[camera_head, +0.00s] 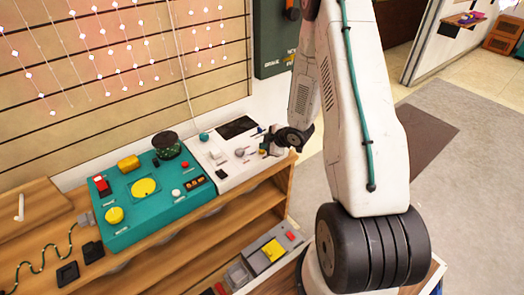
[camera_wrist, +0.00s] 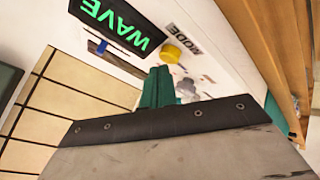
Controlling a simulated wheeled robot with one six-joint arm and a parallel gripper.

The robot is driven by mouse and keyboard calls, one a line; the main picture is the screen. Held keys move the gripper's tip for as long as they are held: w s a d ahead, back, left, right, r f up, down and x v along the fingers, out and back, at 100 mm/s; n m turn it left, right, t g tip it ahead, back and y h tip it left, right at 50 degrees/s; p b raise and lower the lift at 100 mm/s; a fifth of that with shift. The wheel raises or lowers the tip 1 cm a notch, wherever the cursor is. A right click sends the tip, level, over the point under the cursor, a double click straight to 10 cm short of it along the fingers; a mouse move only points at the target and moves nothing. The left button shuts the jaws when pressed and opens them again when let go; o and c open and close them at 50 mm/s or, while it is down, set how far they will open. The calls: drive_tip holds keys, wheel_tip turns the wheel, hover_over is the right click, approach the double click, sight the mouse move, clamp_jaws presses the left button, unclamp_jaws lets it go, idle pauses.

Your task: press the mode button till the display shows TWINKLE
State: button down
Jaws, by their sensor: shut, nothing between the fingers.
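In the wrist view the display (camera_wrist: 120,22) is dark with green letters reading WAVE. The round yellow mode button (camera_wrist: 171,53) sits beside it on a white panel, next to the printed word MODE (camera_wrist: 183,36). My gripper (camera_wrist: 158,80) shows there as teal fingers, shut and empty. Its tips point toward the yellow button and appear close to it; I cannot tell whether they touch. In the head view my gripper (camera_head: 268,146) is over the right end of the white panel (camera_head: 228,178), where the arm partly hides the controls.
A teal panel (camera_head: 130,228) with yellow and red controls adjoins the white panel on the wooden shelf unit (camera_head: 205,240). A blue slider (camera_wrist: 101,47) stands by the display. Strings of lights (camera_head: 100,45) hang on the slatted wall behind. Open floor lies to the right.

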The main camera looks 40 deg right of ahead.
sight(265, 151)
drive_tip(key=shift+f, duration=0.5)
idle(0.6)
drive_tip(key=shift+r, duration=0.95)
drive_tip(key=shift+r, duration=2.5)
